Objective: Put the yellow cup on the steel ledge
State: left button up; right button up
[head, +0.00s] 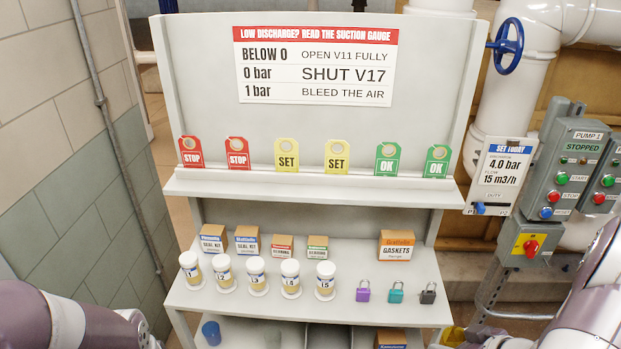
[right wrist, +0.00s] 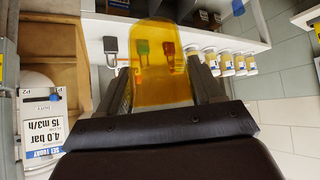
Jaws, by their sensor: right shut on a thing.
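The yellow cup (right wrist: 160,65) is see-through amber and fills the middle of the right wrist view. My right gripper (right wrist: 162,88) is shut on it, one dark finger on each side. In the head view a small yellow patch (head: 452,336) shows at the bottom edge, probably the cup. A long pale grey ledge (head: 320,193) crosses the unit under the sign; I cannot tell for sure that it is the steel ledge. My left arm enters at the lower left of the head view, but its gripper is out of sight.
Red, yellow and green tags (head: 285,155) stand along the grey ledge. The shelf below (head: 335,308) bears several white-lidded jars (head: 257,276), small boxes (head: 396,245) and padlocks (head: 396,292). Pump control boxes (head: 577,170) and a blue-wheeled valve (head: 507,46) are at the right.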

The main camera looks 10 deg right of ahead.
jog(key=w+f+m+h+b, duration=0.2)
jog(key=w+f+m+h, duration=0.35)
jog(key=w, duration=0.35)
jog(key=w+a+f+n+y+b, duration=0.1)
jog(key=a+f, duration=0.2)
jog(key=a, duration=0.5)
jog(key=w+a+f+y+b, duration=0.1)
jog(key=a+f, duration=0.2)
jog(key=a, duration=0.5)
jog(key=shift+w+a+f+n+b, duration=0.15)
jog(key=shift+f+n+b, duration=0.15)
jog(key=shift+n, duration=0.05)
jog(key=shift+y, duration=0.25)
